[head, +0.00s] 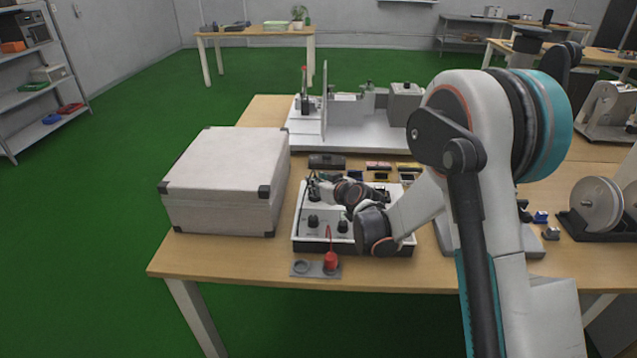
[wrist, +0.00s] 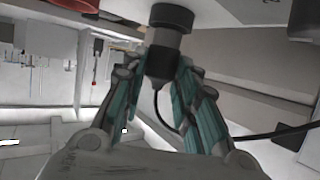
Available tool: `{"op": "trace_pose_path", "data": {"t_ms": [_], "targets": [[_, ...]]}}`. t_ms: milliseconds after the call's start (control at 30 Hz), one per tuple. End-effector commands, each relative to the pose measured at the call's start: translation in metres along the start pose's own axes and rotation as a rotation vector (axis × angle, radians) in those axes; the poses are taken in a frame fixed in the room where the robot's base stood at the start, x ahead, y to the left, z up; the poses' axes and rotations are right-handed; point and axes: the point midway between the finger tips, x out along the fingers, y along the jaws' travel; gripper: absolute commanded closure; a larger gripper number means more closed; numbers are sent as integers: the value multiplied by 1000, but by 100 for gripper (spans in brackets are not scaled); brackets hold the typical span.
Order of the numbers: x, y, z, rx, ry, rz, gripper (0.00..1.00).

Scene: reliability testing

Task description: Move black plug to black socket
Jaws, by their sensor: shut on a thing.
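My gripper (wrist: 163,85) is shut on the black plug (wrist: 168,50), a dark cylinder with a thin black cable. In the head view my gripper (head: 320,184) is over the left rear of a white panel box (head: 327,248) with black sides. My wrist hides part of the box, and the plug is hard to make out there. Black round fittings, the left one (head: 313,221) and the right one (head: 343,225), stand on the panel's front part. I cannot tell which one is the black socket. In the wrist view the plug's wide end points at a pale surface.
A red plug (head: 331,261) with a red cable stands on a grey holder plate (head: 315,270) in front of the box. The plate's left ring is empty. A large white case (head: 227,180) stands close on the left. A test rig (head: 345,135) stands behind.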

Motion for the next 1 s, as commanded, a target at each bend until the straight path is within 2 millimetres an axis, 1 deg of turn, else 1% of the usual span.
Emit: {"op": "trace_pose_path", "data": {"t_ms": [633,667,700,1000], "targets": [[4,0,11,0,0,0,97],[4,0,11,0,0,0,68],[4,0,11,0,0,0,64],[4,0,11,0,0,0,64]]}}
